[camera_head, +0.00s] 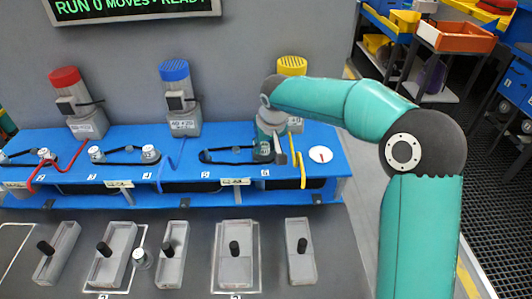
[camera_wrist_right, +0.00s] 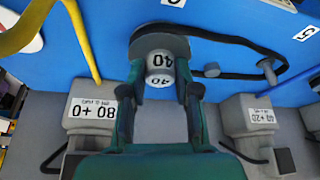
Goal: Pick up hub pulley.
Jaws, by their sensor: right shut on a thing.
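My right gripper (camera_head: 268,148) reaches down onto the blue conveyor deck (camera_head: 335,142), at the right end of the black belt (camera_head: 225,149). In the right wrist view its two fingers (camera_wrist_right: 160,90) are shut on a small grey pulley (camera_wrist_right: 159,62) marked 40, one finger on each side. The pulley appears to be still at its place on the deck, with the belt (camera_wrist_right: 225,40) running beside it. Whether it is lifted at all cannot be told. In the head view the gripper mostly hides it. My left gripper is not in view.
Red-, blue- and yellow-capped motors (camera_head: 174,98) stand along the back. A red cable (camera_head: 60,165) and a yellow cable (camera_head: 303,165) cross the deck. Grey trays with black knobs (camera_head: 235,265) line the front. A loose grey pulley (camera_head: 141,258) stands between two trays.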

